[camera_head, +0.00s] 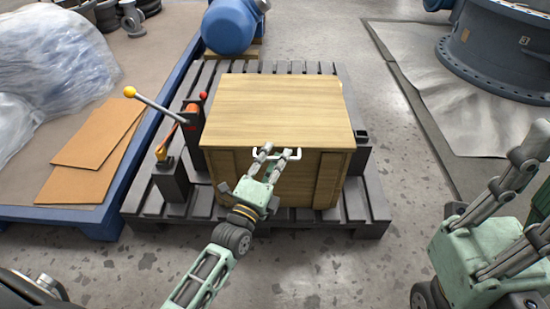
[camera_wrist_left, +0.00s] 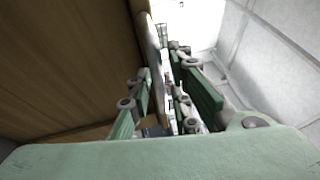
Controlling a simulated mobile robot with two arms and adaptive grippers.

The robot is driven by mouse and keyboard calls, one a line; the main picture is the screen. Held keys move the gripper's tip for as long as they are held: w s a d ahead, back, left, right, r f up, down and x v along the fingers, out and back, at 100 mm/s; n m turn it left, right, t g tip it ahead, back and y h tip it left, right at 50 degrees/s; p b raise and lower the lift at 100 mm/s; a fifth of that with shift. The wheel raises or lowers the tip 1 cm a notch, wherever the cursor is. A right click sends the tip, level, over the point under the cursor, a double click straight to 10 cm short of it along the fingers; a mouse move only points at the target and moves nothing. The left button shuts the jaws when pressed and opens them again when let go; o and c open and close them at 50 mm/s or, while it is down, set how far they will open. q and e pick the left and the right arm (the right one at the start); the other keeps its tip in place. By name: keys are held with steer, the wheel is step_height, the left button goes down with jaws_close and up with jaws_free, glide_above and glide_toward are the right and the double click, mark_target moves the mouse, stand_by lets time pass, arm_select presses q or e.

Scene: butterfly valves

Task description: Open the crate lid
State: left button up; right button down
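The wooden crate (camera_head: 320,180) stands on a dark pallet with its flat lid (camera_head: 275,108) lying closed on top. A pale bar handle (camera_head: 292,152) is at the lid's front edge. My left gripper (camera_head: 277,152) is at this handle with its fingers spread; it also shows in the left wrist view (camera_wrist_left: 165,75). There, the pale handle (camera_wrist_left: 169,98) lies between the fingers beside the brown wood. Whether the fingers touch it cannot be told. My right gripper (camera_head: 540,175) is open and empty at the right edge, away from the crate, partly cut off.
The dark pallet (camera_head: 145,208) carries a lever with a yellow knob (camera_head: 130,92) left of the crate. A blue-edged platform (camera_head: 85,220) with cardboard sheets (camera_head: 98,140) is at left. A blue motor (camera_head: 229,27) stands behind.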

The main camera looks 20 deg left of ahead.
arm_select(q)
jaws_close()
steer(key=shift+r+p, duration=0.2)
steer(key=shift+p, duration=0.1)
